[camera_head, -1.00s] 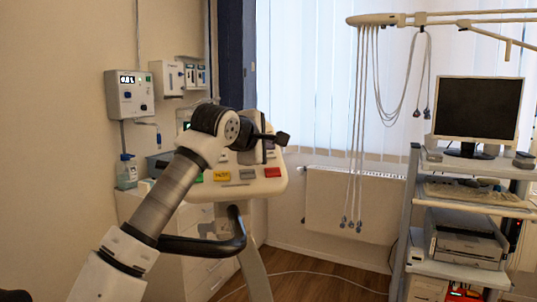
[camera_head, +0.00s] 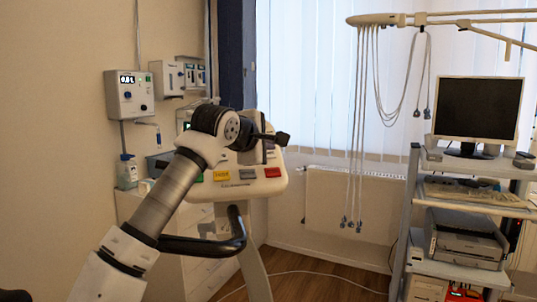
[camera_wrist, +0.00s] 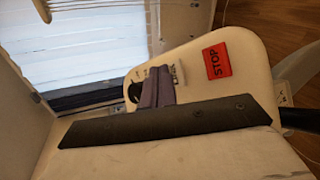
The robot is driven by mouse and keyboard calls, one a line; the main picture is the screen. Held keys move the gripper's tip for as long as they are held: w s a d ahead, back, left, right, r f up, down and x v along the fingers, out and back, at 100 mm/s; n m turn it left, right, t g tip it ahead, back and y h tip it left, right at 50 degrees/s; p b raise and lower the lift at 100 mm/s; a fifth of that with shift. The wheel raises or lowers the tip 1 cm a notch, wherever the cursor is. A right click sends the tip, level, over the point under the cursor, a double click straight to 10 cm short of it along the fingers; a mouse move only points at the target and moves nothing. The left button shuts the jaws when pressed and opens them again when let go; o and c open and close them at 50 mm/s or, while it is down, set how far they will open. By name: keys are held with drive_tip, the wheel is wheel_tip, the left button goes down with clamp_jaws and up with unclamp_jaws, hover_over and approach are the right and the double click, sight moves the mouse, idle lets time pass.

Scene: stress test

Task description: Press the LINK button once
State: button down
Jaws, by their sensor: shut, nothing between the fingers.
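A pale control console (camera_head: 267,187) stands ahead of my arm in the head view, with a yellow button (camera_head: 221,176), a grey button (camera_head: 247,174) and a red button (camera_head: 272,172) along its lower edge. The lettering there is too small to read, so I cannot tell which is LINK. My gripper (camera_head: 282,139) is in front of the console's upper part. In the wrist view, my shut gripper (camera_wrist: 158,78) points at the console panel (camera_wrist: 255,82) and hides part of it. A red STOP button (camera_wrist: 216,60) lies right of the fingers. Whether the fingertips touch the panel is unclear.
A black handlebar (camera_head: 215,245) curves below the console. A wall box with a display (camera_head: 129,93) is at left. A cart with a monitor (camera_head: 476,109) stands at right, and cables (camera_head: 359,130) hang between. Floor shows behind the console post.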

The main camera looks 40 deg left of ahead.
drive_tip(key=shift+f, duration=0.15)
drive_tip(key=shift+w+a+f, duration=0.2)
drive_tip(key=shift+w+a+f, duration=0.1)
drive_tip(key=shift+a+f, duration=0.1)
drive_tip(key=shift+f, duration=0.1)
idle(0.9)
drive_tip(key=shift+r, duration=0.1)
drive_tip(key=shift+s+d+r, duration=0.3)
drive_tip(key=shift+d+r, duration=0.1)
drive_tip(key=shift+r, duration=0.1)
drive_tip(key=shift+s+d+r+p, duration=0.1)
drive_tip(key=shift+s+d+r, duration=0.25)
drive_tip(key=shift+r, duration=0.3)
drive_tip(key=shift+s+d+r+p, duration=0.1)
drive_tip(key=shift+s+d+r, duration=0.15)
drive_tip(key=shift+d+r, duration=0.35)
drive_tip(key=shift+s+d+r+p, duration=0.1)
drive_tip(key=shift+s+d+r, duration=0.2)
drive_tip(key=shift+r, duration=0.45)
drive_tip(key=s+d+r+p, duration=0.1)
drive_tip(key=s+d+r, duration=0.1)
drive_tip(key=r, duration=0.3)
drive_tip(key=shift+s+d+r+p, duration=0.25)
drive_tip(key=shift+s+d+p, duration=0.05)
drive_tip(key=shift+d, duration=0.45)
